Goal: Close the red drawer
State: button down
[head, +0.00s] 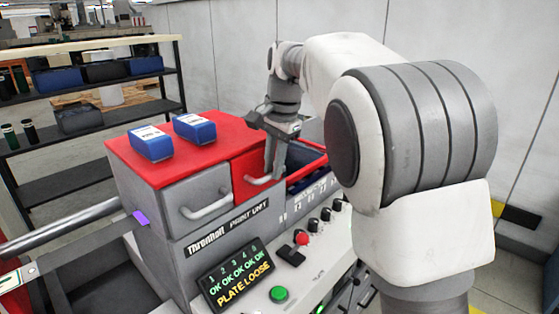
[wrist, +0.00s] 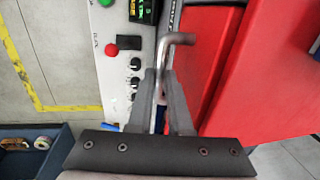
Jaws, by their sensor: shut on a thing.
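The red drawer (head: 246,172) is in the front of the print unit (head: 182,168), beside a grey drawer with its own handle. Its metal bar handle (head: 262,180) also shows at the fingertips in the wrist view (wrist: 178,38). My gripper (head: 270,173) reaches down from above and is shut on this handle. In the wrist view, my two fingers (wrist: 161,75) close around the bar, with the red drawer front (wrist: 195,50) just right of them. How far the drawer stands out is hard to tell; my gripper hides part of its front.
Two blue boxes (head: 151,143) (head: 194,127) stand on the unit's red top. Knobs and buttons (head: 302,238) line the panel in front. A shelf rack (head: 90,120) stands back left.

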jog(key=shift+w+a+r, duration=0.1)
jog(key=shift+w, duration=0.05)
jog(key=c, duration=0.8)
grip_release()
jog(key=shift+c, duration=0.2)
notch_tip(320, 180, up, 17)
jog(key=s+d+p, duration=0.2)
jog(key=p, duration=0.1)
jog(key=shift+s+d, duration=0.1)
